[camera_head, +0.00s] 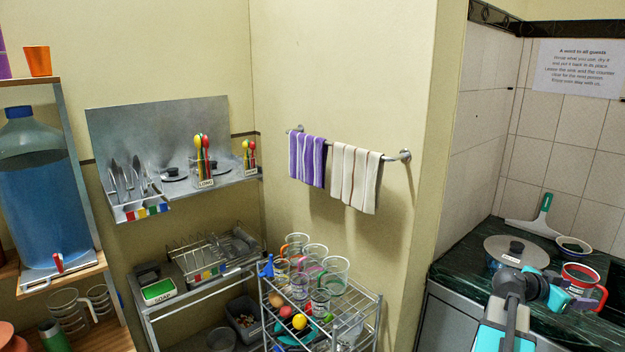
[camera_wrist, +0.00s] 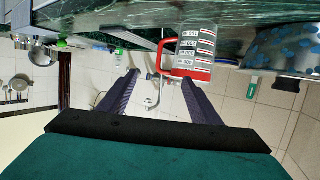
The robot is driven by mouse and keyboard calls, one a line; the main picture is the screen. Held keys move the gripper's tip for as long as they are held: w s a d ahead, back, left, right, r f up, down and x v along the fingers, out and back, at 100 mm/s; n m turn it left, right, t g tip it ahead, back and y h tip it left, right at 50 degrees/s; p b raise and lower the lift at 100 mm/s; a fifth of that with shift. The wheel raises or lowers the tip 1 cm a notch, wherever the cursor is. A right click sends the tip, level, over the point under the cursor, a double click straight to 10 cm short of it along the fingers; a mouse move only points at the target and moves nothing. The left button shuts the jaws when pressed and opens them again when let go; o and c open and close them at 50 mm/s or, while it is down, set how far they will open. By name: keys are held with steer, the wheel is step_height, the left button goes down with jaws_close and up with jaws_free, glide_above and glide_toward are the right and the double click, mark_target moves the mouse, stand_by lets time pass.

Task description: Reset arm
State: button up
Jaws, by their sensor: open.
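My gripper (camera_wrist: 160,78) is open, with its two dark fingers apart in the wrist view, which looks upside down. In the head view my gripper (camera_head: 562,290) is low over the dark green counter at the right. The mug (camera_head: 580,274) also shows in the head view on the counter, right beside my gripper. Nothing is visibly held.
A lidded pot (camera_head: 515,250) is on the counter (camera_head: 470,257) left of my gripper. A small bowl (camera_head: 573,245) and a squeegee (camera_head: 540,222) are behind. A wire cart (camera_head: 320,315) with glass mugs and the blue water dispenser (camera_head: 42,195) stand farther left.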

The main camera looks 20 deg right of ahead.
steer(key=w+a+f+n+t+y, duration=0.2)
steer(key=w+a+f+n+t, duration=0.15)
steer(key=w+a+f, duration=1.15)
steer(key=w+a+f+n+y, duration=0.2)
steer(key=w+a+f, duration=0.1)
steer(key=a+f, duration=0.7)
steer(key=w+a+f+n+y, duration=0.1)
steer(key=w+a+f+n, duration=0.15)
steer(key=a+f, duration=0.7)
steer(key=s+a+f+n+g+y, duration=0.1)
steer(key=s+a+f+n, duration=0.15)
steer(key=a+f, duration=0.35)
steer(key=s+a+f+n+y, duration=0.1)
steer(key=s+a+f+y, duration=0.1)
steer(key=s+a+f, duration=0.4)
steer(key=s+a+f+n+g+y, duration=0.15)
steer(key=a+f, duration=0.25)
steer(key=a, duration=0.4)
steer(key=s+a+f+n+g+y, duration=0.1)
steer(key=s+a+f+n+y, duration=0.1)
steer(key=s+a, duration=0.5)
steer(key=s+a+f+n+g+y, duration=0.2)
steer(key=s+a+n, duration=0.3)
steer(key=s+a, duration=0.3)
steer(key=shift+s+a+f+g+y, duration=0.2)
steer(key=shift+s+f+g+y, duration=0.1)
steer(key=shift+s+f+y, duration=0.2)
